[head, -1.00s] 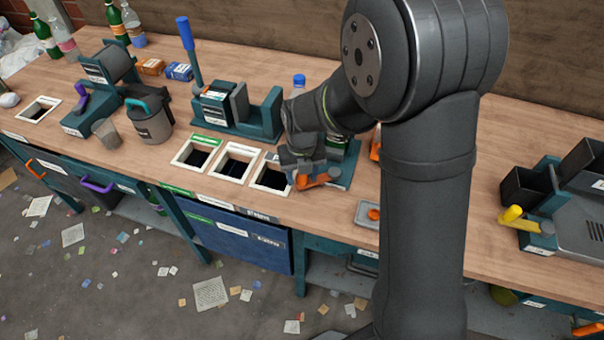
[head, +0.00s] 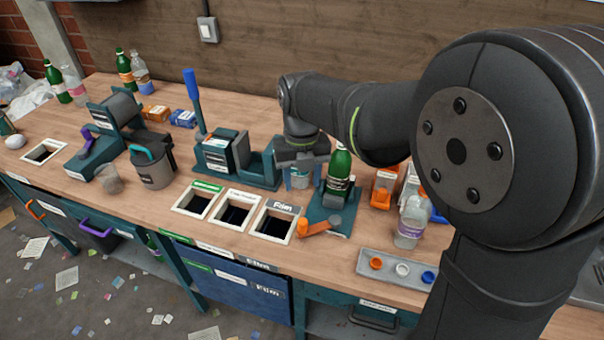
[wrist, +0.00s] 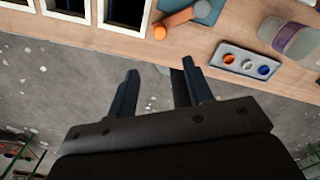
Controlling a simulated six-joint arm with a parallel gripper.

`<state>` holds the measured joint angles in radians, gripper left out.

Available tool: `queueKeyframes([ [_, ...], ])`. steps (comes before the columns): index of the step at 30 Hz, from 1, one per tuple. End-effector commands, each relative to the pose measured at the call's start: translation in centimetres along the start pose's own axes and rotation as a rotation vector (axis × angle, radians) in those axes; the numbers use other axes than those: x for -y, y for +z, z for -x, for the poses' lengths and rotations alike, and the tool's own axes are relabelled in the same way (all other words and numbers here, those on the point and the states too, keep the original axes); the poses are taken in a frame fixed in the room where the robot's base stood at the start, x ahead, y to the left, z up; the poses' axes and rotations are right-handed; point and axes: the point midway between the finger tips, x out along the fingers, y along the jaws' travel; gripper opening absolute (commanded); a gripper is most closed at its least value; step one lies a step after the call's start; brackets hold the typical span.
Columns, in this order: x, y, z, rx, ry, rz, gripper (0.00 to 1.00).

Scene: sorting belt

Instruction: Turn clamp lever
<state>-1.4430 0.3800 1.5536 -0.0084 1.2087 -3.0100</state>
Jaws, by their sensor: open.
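The clamp lever (head: 320,228) is an orange bar with a round knob at its left end and a grey pivot at its right. It lies in front of a green bottle (head: 339,172), which stands upright on the teal clamp base (head: 345,228). The lever also shows at the top of the wrist view (wrist: 186,17), beyond my fingertips. My gripper (head: 299,168) is above and behind the lever, left of the bottle's top. Its fingers are partly hard to make out there. In the wrist view my gripper (wrist: 160,68) is open and empty, apart from the lever.
White-framed chutes (head: 273,224) are just left of the lever. A grey tray of caps (head: 398,268) and a clear bottle (head: 413,222) stand to the right. A teal press with a blue handle (head: 193,97) stands at the left. The table's front edge is near.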

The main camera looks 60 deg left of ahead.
Motion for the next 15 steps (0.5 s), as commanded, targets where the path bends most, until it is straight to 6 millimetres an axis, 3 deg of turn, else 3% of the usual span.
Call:
queueKeyframes([
  [11,0.0,0.0,0.9,0.0,0.0,0.0,0.47],
  [12,0.0,0.0,0.89,0.0,0.0,0.0,0.45],
  [15,-0.02,0.07,0.85,-0.001,0.0,-0.014,0.25],
])
